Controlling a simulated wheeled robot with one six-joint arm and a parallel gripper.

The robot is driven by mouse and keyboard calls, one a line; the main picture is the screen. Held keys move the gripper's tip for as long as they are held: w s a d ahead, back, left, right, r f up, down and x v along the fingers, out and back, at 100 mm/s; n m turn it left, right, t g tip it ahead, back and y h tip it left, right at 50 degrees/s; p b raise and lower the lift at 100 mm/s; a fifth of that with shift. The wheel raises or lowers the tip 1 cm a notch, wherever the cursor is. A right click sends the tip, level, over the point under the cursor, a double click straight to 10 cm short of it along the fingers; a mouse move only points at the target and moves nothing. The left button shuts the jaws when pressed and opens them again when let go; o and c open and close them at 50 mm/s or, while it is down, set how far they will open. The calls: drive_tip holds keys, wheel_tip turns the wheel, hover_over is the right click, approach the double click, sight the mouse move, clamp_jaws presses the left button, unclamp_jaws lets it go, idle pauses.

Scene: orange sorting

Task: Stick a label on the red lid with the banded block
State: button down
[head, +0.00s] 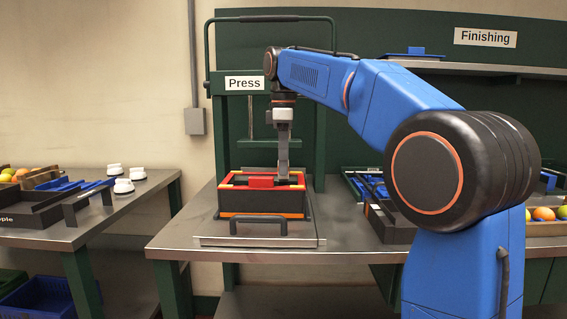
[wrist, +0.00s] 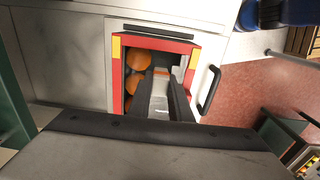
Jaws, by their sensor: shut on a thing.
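A dark crate with a red top edge and yellow corners (head: 237,180) stands on the metal plate of the press. In the wrist view the red edge (wrist: 118,85) frames several oranges (wrist: 138,62). A red piece (head: 262,181) shows at the crate's top in the head view; I cannot tell whether it is part of a lid or a separate block. My gripper (head: 284,178) points down into the crate's top area. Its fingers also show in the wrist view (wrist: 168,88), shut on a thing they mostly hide. I cannot make out a band or a label.
The green press frame (head: 315,130) stands around the crate. The plate has a dark handle (head: 258,225) at its front. A left table (head: 120,205) holds white round pieces (head: 123,185), dark trays and fruit. More trays and fruit lie at the right, partly behind my arm.

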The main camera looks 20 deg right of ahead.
drive_tip(key=shift+r, duration=3.45)
